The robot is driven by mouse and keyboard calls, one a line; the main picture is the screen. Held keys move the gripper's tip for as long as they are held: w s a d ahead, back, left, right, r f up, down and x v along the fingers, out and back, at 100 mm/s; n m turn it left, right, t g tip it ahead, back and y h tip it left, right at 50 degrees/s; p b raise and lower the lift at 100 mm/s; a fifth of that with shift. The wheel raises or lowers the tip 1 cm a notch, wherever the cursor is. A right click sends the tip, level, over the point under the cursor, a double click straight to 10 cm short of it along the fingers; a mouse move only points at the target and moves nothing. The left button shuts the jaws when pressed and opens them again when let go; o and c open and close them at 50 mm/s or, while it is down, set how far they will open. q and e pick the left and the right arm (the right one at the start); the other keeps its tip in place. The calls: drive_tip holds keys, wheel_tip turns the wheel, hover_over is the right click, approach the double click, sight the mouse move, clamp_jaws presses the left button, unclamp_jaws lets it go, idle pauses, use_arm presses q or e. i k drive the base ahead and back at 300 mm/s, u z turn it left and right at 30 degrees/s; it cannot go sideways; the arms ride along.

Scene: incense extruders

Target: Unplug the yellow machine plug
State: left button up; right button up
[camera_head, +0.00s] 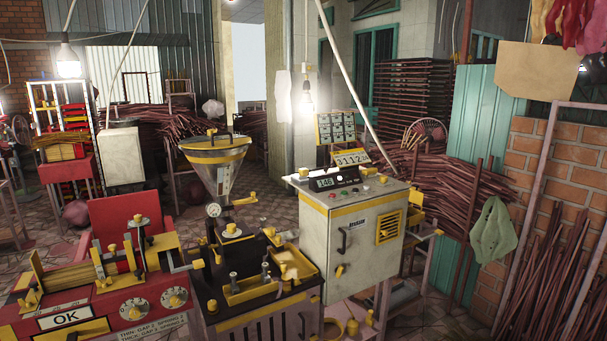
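No yellow plug can be told apart for certain; several small yellow parts show and they are too small to read. A grey control cabinet (358,245) with yellow trim stands right of centre, with a dark handle (343,240), a small yellow knob (340,270) and a yellow vent (389,227) on it. Left of it is a dark extruder machine (262,308) with yellow parts and a metal funnel hopper (217,170). Neither of my grippers is in view.
A red machine (125,300) with dials and an "OK" sign (66,317) fills the lower left. Brown stick bundles (440,190) stand behind the cabinet and at the right (550,280). A green cloth (493,232) hangs at the right. Some tiled floor (430,320) shows lower right.

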sight(302, 172)
drive_tip(key=z, duration=0.25)
drive_tip(key=k, duration=0.35)
drive_tip(key=z, duration=1.05)
drive_tip(key=k, duration=1.05)
drive_tip(key=z, duration=0.65)
drive_tip(key=i, duration=0.65)
drive_tip(key=u, duration=0.35)
drive_tip(key=i, duration=2)
drive_tip(key=u, duration=1.1)
drive_tip(key=i, duration=1.55)
drive_tip(key=u, duration=1.95)
drive_tip(key=i, duration=0.55)
drive_tip(key=u, duration=0.4)
